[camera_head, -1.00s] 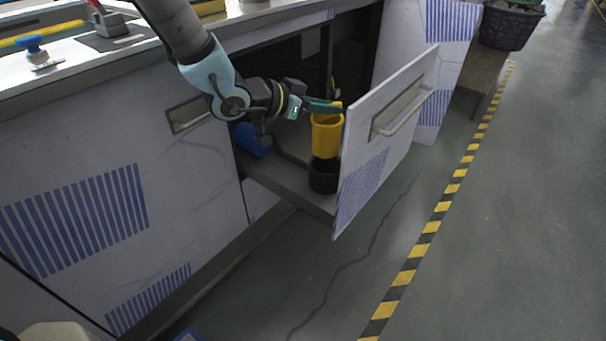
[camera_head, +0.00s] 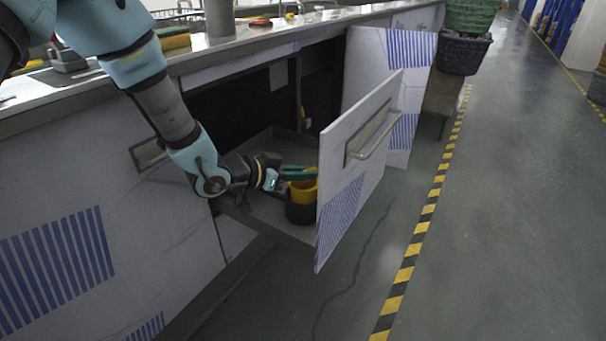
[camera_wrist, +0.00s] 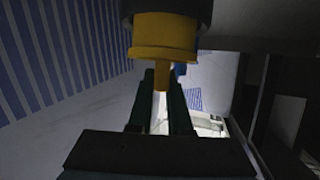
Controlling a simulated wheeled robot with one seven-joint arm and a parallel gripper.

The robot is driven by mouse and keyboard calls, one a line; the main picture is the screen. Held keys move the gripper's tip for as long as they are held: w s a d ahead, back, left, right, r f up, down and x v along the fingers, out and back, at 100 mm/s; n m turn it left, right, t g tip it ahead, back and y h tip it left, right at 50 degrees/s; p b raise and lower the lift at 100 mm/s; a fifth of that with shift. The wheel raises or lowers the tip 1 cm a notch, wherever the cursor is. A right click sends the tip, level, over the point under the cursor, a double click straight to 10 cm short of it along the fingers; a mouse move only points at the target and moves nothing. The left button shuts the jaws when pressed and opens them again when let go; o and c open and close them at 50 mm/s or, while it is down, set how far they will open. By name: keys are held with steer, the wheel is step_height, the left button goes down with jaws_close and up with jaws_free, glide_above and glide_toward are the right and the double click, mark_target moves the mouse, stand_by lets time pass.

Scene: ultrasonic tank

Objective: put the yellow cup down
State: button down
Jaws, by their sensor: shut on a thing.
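The yellow cup (camera_head: 304,192) is upright in the pulled-out drawer (camera_head: 268,206), just behind its front panel. Its lower part is inside a black round holder (camera_head: 300,213) on the drawer floor, and its upper part shows above the rim. My gripper (camera_head: 300,174) is shut on the cup near its top. In the wrist view my gripper (camera_wrist: 160,98) has the cup's handle between its two fingers. The yellow cup (camera_wrist: 165,38) is there with the black holder (camera_wrist: 168,8) around its far part. I cannot tell whether the cup touches the holder's bottom.
The drawer's front panel (camera_head: 352,160) stands close right of the cup and gripper. The worktop (camera_head: 215,52) runs above the open compartment. A second open panel (camera_head: 385,75) stands behind. A dark planter (camera_head: 462,50) is farther back. The floor to the right is clear.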

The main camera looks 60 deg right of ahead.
steer(key=c, duration=1.3)
jaws_free()
steer(key=shift+f, duration=0.1)
steer(key=o, duration=0.5)
steer(key=shift+c, duration=0.2)
steer(key=shift+a+r, duration=0.1)
steer(key=shift+r, duration=0.15)
steer(key=p+v, duration=0.1)
steer(key=v, duration=0.6)
